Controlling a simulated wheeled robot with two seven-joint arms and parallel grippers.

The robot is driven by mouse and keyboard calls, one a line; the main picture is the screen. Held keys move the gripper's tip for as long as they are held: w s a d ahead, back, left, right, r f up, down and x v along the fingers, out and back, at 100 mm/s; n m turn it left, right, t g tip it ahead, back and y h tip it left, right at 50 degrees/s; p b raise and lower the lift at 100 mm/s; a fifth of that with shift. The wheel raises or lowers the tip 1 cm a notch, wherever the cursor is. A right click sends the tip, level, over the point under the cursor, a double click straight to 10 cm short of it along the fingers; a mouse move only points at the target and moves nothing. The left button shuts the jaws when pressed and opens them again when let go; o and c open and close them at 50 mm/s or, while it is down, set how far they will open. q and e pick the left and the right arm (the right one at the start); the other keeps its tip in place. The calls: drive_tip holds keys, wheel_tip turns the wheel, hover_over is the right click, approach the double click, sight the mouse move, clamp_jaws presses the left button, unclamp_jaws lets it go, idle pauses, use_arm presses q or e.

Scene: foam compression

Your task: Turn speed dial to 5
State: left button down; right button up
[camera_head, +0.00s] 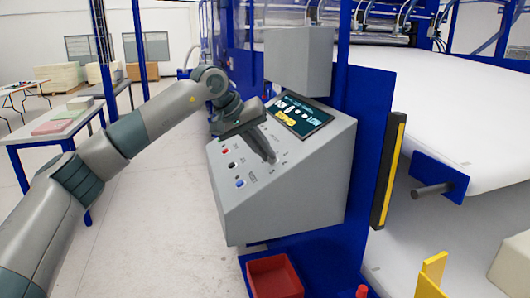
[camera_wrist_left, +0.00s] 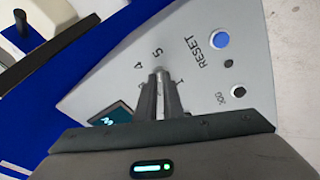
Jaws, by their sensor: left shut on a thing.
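The speed dial (camera_wrist_left: 159,70) is on the sloped face of the grey control panel (camera_head: 300,190), almost hidden between the fingers of my left gripper. The wrist view shows printed marks 4, 5 and 1 around it; where the dial points is hidden. My left gripper (camera_head: 270,158) reaches in from the left over the panel. In the wrist view its two dark fingers (camera_wrist_left: 160,77) are close together, shut on the dial. My right gripper is in neither view.
A blue RESET button (camera_wrist_left: 222,40) and a JOG button (camera_wrist_left: 238,90) sit beside the dial. A lit screen (camera_head: 301,118) is above it on the panel. A blue post (camera_head: 375,130) stands right of the panel. A red bin (camera_head: 273,277) is below.

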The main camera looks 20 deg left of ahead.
use_arm(q)
drive_tip(key=shift+s+f+m, duration=0.1)
drive_tip(key=shift+f+m, duration=0.2)
drive_tip(key=shift+m, duration=0.2)
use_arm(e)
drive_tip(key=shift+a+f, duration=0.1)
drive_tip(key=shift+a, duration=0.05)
use_arm(q)
drive_tip(key=c, duration=1.9)
unclamp_jaws()
drive_tip(key=shift+d+r, duration=0.1)
drive_tip(key=shift+r, duration=0.05)
